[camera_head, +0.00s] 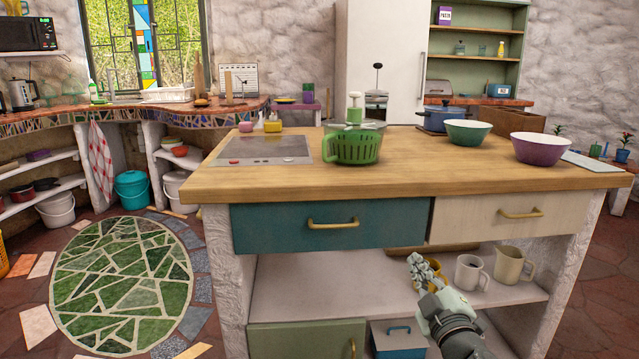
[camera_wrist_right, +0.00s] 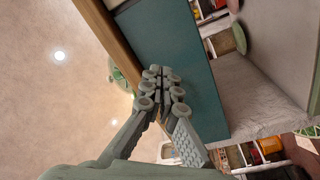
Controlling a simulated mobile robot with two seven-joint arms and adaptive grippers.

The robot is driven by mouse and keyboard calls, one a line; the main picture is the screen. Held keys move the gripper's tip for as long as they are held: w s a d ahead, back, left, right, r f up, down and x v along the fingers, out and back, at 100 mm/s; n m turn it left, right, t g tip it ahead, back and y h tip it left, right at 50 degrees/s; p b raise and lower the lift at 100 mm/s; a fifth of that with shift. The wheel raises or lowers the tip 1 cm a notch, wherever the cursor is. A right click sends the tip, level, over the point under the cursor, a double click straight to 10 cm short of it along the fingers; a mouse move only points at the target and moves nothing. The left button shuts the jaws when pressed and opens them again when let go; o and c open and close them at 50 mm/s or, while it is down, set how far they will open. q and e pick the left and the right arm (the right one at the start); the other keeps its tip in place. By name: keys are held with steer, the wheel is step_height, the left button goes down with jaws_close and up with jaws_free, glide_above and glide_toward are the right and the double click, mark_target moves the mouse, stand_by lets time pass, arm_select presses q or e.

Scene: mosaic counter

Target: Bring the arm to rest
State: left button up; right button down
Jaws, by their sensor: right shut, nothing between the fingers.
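My right gripper (camera_head: 423,268) is in front of the island, low, near the open shelf and below the drawers. It is shut and empty, and its closed fingers (camera_wrist_right: 160,80) also show in the right wrist view, in front of the teal drawer (camera_wrist_right: 170,50). In the head view the teal drawer (camera_head: 280,228) is closed and lies to the left of the gripper. The gripper appears apart from the mugs on the shelf. My left gripper does not show in either view.
The wooden counter (camera_head: 230,187) carries a green salad spinner (camera_head: 353,148), a hob (camera_head: 262,149), a green bowl (camera_head: 468,135) and a purple bowl (camera_head: 541,148). Two mugs, a white one (camera_head: 470,272) and a cream one (camera_head: 511,263), stand on the shelf (camera_head: 310,285).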

steer(key=s+d+f+m+g+h, duration=0.2)
steer(key=s+d+f+m+g, duration=0.2)
steer(key=s+f, duration=0.5)
steer(key=s+d+f+m+g+h, duration=0.3)
steer(key=s+d+f+g, duration=0.15)
steer(key=f, duration=0.85)
steer(key=s+f+m+g+y, duration=0.1)
steer(key=s+f+g, duration=0.2)
steer(key=s+f, duration=0.3)
steer(key=s+a+f+m+g, duration=0.1)
steer(key=s+f+g, duration=0.3)
steer(key=s, duration=1.2)
steer(key=shift+a+f+m+y, duration=0.3)
steer(key=shift+f+y, duration=0.1)
steer(key=shift+f, duration=0.5)
steer(key=shift+s+g, duration=0.1)
steer(key=shift+g, duration=0.15)
